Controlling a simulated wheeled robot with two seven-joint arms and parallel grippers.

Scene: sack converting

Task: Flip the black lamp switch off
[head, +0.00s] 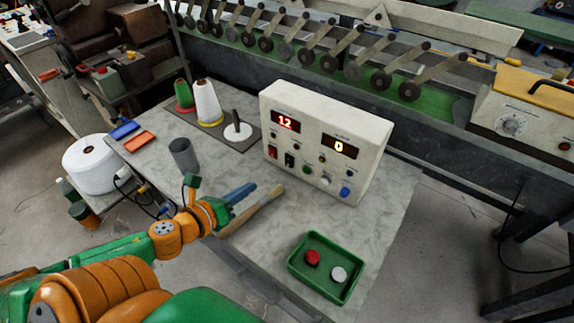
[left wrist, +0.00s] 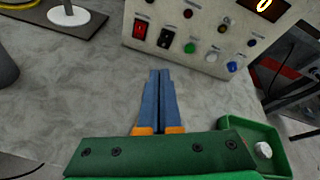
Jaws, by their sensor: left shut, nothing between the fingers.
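The black lamp switch (head: 289,160) is a rocker low on the front of the cream control box (head: 345,120), just right of a red rocker switch (head: 272,152). In the left wrist view the black switch (left wrist: 166,36) is ahead of my fingertips, beside the red one (left wrist: 141,28). I cannot tell which way the black rocker is tipped. My left gripper (head: 252,188) is shut and empty, its blue fingers together (left wrist: 160,75) over the table, pointing toward the box and apart from it. My right gripper is not in view.
A wooden-handled brush (head: 262,205) lies near my left fingers. A green tray (head: 325,268) with a red and a white cap stands at the front right. A grey cup (head: 184,154) and thread cones (head: 208,102) stand to the left. Bare table (head: 230,165) lies before the box.

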